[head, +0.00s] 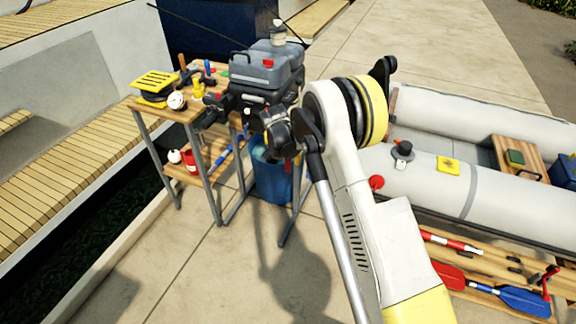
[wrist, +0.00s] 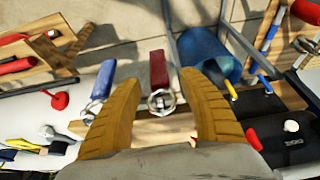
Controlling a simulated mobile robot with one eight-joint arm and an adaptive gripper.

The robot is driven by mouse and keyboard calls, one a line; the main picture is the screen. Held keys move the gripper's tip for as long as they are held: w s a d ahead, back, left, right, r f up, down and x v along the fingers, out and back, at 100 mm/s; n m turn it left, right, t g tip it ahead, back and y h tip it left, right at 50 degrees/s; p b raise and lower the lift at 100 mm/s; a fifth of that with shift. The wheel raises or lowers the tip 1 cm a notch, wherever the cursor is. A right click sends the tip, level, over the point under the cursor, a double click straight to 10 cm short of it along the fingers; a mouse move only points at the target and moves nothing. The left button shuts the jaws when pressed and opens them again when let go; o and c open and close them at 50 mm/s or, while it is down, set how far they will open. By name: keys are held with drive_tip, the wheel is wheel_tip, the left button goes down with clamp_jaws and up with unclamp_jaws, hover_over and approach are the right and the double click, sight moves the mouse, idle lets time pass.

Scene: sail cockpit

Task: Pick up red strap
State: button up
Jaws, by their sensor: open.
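A dark red strap-like piece (wrist: 158,68) stands out between and just beyond my fingertips in the wrist view. A round metal ring or buckle (wrist: 162,101) is at its near end, over a wooden surface (wrist: 160,131). My gripper (wrist: 163,92) is open, with one yellow-orange finger on each side of the ring and nothing visibly clamped. I cannot tell whether either finger touches it. In the head view, my wrist hides most of this area, and I cannot make out the strap clearly.
A blue piece (wrist: 103,79) lies close beside the left finger. An inflatable boat (head: 425,180) lies to the right.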

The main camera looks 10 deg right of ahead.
drive_tip(key=shift+r, duration=0.1)
drive_tip(key=shift+c, duration=0.5)
clamp_jaws()
drive_tip(key=shift+r+p, duration=0.45)
drive_tip(key=shift+p, duration=0.25)
drive_tip(key=s+a+p, duration=0.3)
drive_tip(key=s+a, duration=0.7)
drive_tip(key=s, duration=0.4)
drive_tip(key=shift+s+a+f+p, duration=0.2)
drive_tip(key=shift+s+a+p, duration=0.1)
drive_tip(key=shift+s+p, duration=0.05)
